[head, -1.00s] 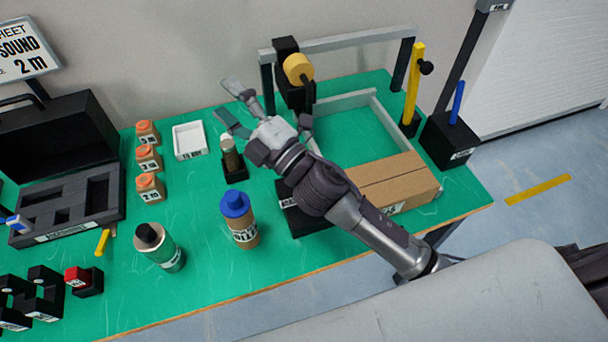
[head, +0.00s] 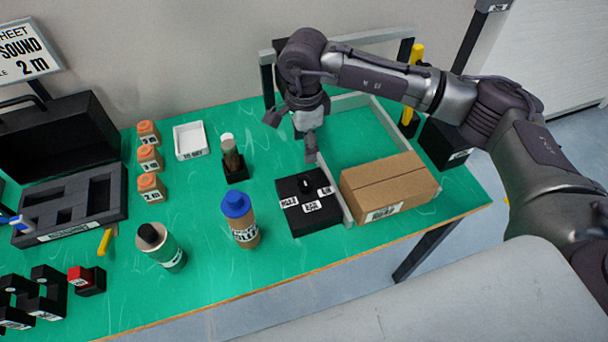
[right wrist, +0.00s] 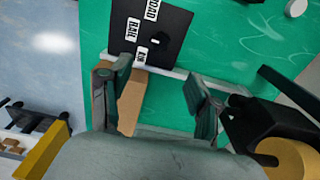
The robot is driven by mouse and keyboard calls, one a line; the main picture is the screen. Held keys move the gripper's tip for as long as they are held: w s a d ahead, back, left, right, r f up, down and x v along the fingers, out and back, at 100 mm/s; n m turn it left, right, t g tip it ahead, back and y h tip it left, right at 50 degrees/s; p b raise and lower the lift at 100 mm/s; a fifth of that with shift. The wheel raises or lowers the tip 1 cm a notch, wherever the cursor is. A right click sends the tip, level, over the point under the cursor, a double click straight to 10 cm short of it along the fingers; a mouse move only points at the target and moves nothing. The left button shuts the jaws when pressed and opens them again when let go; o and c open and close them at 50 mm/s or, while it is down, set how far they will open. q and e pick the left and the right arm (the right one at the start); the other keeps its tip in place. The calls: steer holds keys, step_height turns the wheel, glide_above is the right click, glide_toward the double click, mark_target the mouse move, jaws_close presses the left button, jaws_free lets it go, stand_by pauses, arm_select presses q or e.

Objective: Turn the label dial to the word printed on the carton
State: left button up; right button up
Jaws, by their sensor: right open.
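The label dial is a black square box (head: 298,222) with a small dark knob (head: 306,184) on top and white word tags around it. In the right wrist view the box (right wrist: 176,22) shows tags that seem to read ROAD and RAIL; a third is too small to read. The brown carton (head: 395,183) lies just right of the dial box, past a grey rail. Its front label (head: 383,213) is too small to read. My right gripper (head: 292,137) is open and empty, pointing down behind the dial box. In the right wrist view its fingers (right wrist: 160,85) are apart. My left gripper is not in view.
A grey frame (head: 357,210) runs beside the carton. A blue-capped bottle (head: 243,228) and a green bottle (head: 160,250) stand left of the dial. A small bottle in a black holder (head: 235,172) stands to the left. The green mat at front centre is clear.

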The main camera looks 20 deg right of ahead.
mark_target(304, 180)
step_height(304, 180, down, 11)
steer(key=p, duration=0.3)
steer(key=shift+a, duration=0.1)
steer(key=shift+f, duration=0.75)
steer(key=c, duration=1.2)
